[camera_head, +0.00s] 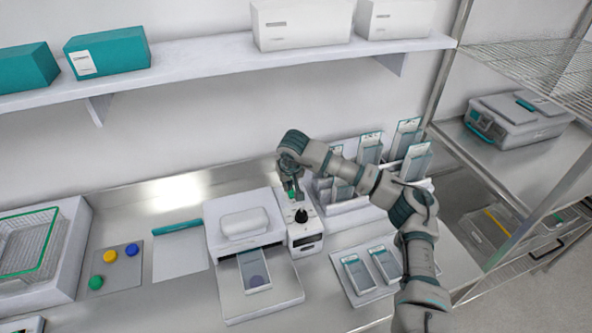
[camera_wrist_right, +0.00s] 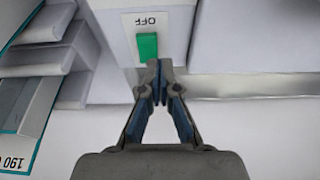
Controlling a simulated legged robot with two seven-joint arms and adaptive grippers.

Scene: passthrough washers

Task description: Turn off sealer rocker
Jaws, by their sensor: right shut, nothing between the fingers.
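The green rocker (camera_wrist_right: 147,47) sits on a white housing beside a label (camera_wrist_right: 158,22) reading OFF, seen in the right wrist view. In the head view, green shows at the rear of a narrow white unit (camera_head: 306,236) with a black knob (camera_head: 302,215), right of a larger white machine (camera_head: 241,226). My right gripper (camera_head: 289,184) is over that rear end. In the right wrist view its closed, empty fingertips (camera_wrist_right: 160,68) are right at the rocker's edge; I cannot tell whether they touch it. My left gripper is not in view.
A rack of pouches (camera_head: 370,150) stands right of the unit, close to my right arm. A flat tray with two pouches (camera_head: 358,274) lies in front. A wire basket (camera_head: 25,245) and a plate with coloured knobs (camera_head: 110,265) are at left. A shelf (camera_head: 200,62) runs above.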

